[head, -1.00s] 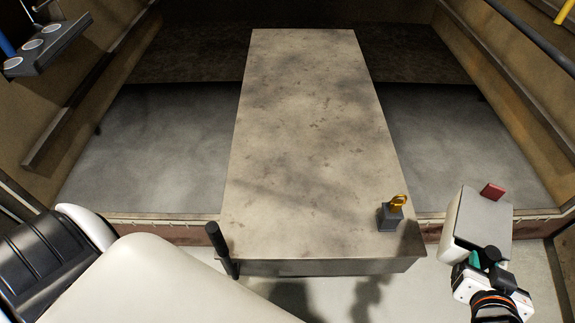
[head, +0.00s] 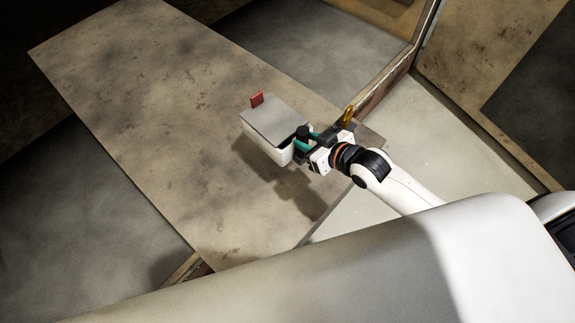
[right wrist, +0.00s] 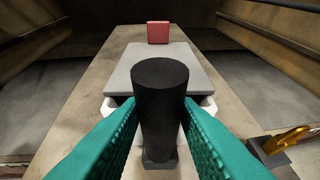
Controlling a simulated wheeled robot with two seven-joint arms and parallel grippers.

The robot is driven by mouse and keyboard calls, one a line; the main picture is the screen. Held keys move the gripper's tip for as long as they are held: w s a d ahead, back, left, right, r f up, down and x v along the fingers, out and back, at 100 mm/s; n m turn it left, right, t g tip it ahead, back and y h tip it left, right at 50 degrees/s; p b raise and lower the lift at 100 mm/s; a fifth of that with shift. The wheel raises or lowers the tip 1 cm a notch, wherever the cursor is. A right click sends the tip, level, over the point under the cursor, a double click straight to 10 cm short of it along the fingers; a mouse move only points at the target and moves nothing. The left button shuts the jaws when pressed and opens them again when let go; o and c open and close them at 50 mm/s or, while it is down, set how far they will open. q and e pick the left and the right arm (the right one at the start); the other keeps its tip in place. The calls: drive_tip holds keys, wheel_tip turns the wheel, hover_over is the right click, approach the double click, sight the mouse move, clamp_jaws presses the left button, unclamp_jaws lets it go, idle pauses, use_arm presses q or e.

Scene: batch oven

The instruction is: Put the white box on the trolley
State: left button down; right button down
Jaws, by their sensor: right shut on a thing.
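The white box (head: 264,141) has a grey lid, a red tab (head: 257,99) and a dark upright handle (right wrist: 160,100). My right gripper (head: 303,141) is shut on this handle, with its teal fingers on either side of it in the right wrist view. The box hangs over the near part of the long, stained, flat top of what looks like the trolley (head: 130,80). Its shadow falls on the top to the lower right, so it seems raised above the surface. My left gripper is not in view.
A gold piece (head: 348,116) on a small dark block (right wrist: 268,152) stands at the trolley's near corner, close to my right gripper. Most of the trolley top is clear. A chamber wall and ledge (head: 415,60) run beyond it.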

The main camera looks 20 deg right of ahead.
drive_tip(key=w+d+f+n+y+b, duration=0.1)
drive_tip(key=w+d+f+b, duration=0.45)
drive_tip(key=d+f, duration=0.35)
wheel_tip(320, 180, down, 10)
drive_tip(key=a+b, duration=0.1)
drive_tip(key=b, duration=0.3)
drive_tip(key=shift+f, duration=0.15)
drive_tip(key=shift+s+a, duration=0.1)
drive_tip(key=shift+s, duration=0.05)
drive_tip(key=c, duration=1.1)
unclamp_jaws()
drive_tip(key=shift+f+g, duration=0.2)
drive_tip(key=shift+g, duration=0.2)
drive_tip(key=shift+r, duration=0.1)
